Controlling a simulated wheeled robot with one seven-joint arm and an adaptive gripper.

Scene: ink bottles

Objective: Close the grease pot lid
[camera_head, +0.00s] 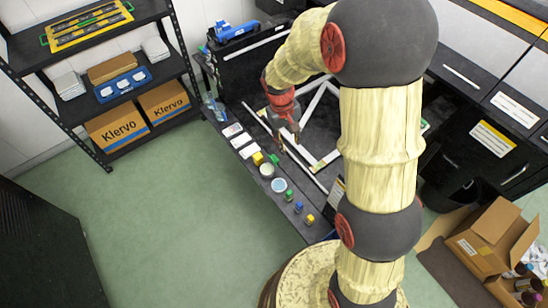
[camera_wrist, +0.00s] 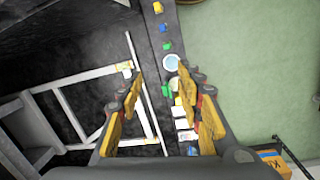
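Two small round items stand close together on the dark ledge: a whitish one (camera_head: 267,170) and a pale-blue-topped one (camera_head: 279,185). They look like the grease pot and its lid or two pots; I cannot tell which. In the wrist view the pale blue round (camera_wrist: 171,62) lies just beyond the fingertips, and the whitish one (camera_wrist: 173,84) is partly hidden by the right finger. My gripper (camera_head: 289,143) is above the bench behind the ledge, pointing down. In the wrist view my gripper (camera_wrist: 160,77) has its yellow fingers wide apart with nothing between them.
Small green (camera_head: 290,196), blue (camera_head: 298,207) and yellow (camera_head: 310,219) bottles stand along the ledge. Another yellow item (camera_head: 258,158) and white cards (camera_head: 241,140) are on its other side. A white frame (camera_head: 323,160) lies on the bench behind. An open cardboard box (camera_head: 490,240) is at right.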

